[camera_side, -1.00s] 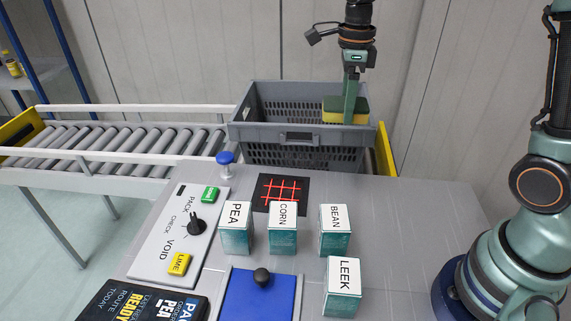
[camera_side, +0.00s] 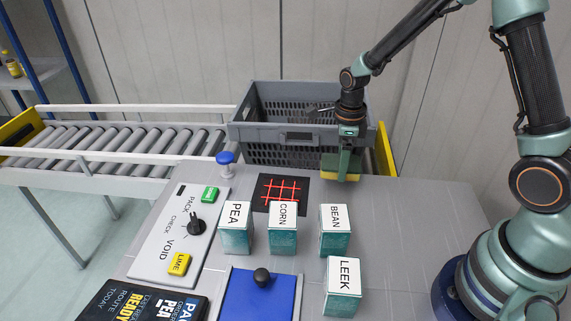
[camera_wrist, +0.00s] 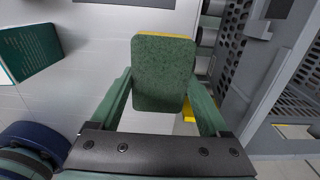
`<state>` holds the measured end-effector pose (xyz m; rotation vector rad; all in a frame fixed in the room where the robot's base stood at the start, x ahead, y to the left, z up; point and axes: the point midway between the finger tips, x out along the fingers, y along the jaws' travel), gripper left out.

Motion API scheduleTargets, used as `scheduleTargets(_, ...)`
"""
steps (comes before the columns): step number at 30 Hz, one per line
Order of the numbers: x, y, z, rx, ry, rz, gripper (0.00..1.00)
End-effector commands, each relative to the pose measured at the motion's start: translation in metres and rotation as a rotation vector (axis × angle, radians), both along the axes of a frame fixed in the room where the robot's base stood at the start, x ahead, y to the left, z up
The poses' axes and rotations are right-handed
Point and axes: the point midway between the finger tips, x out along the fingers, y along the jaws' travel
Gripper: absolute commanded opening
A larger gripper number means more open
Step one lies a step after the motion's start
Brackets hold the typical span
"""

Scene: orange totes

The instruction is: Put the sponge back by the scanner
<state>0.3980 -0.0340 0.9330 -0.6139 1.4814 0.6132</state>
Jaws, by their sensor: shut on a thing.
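The sponge (camera_side: 328,164), green on top and yellow beneath, is between the fingers of my gripper (camera_side: 347,160), just in front of the grey crate. It is low over the grey table; I cannot tell if it touches it. In the wrist view my gripper (camera_wrist: 163,88) is shut on the sponge (camera_wrist: 163,73), a finger on each side. The scanner (camera_side: 282,192), a black pad with a red grid, lies flat on the table just left of the sponge.
The grey crate (camera_side: 265,131) stands close behind the sponge. Boxes PEA (camera_side: 236,235), CORN (camera_side: 282,235), BEAN (camera_side: 335,235) and LEEK (camera_side: 342,292) stand in front. A blue-topped knob (camera_side: 226,158) is left of the scanner. The table's right side is clear.

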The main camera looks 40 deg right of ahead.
Motion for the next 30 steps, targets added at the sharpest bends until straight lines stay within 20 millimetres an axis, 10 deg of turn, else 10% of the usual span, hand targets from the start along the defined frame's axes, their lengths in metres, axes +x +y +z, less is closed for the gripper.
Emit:
scheduleTargets(20,0.0,0.0,-0.038,0.0,0.001,0.0,0.27)
scheduleTargets(21,0.0,0.0,-0.039,0.0,0.001,0.0,0.83)
scheduleTargets(22,0.0,0.0,-0.039,0.0,0.001,0.0,0.94)
scheduleTargets(30,0.0,0.0,-0.038,0.001,0.001,0.0,1.0)
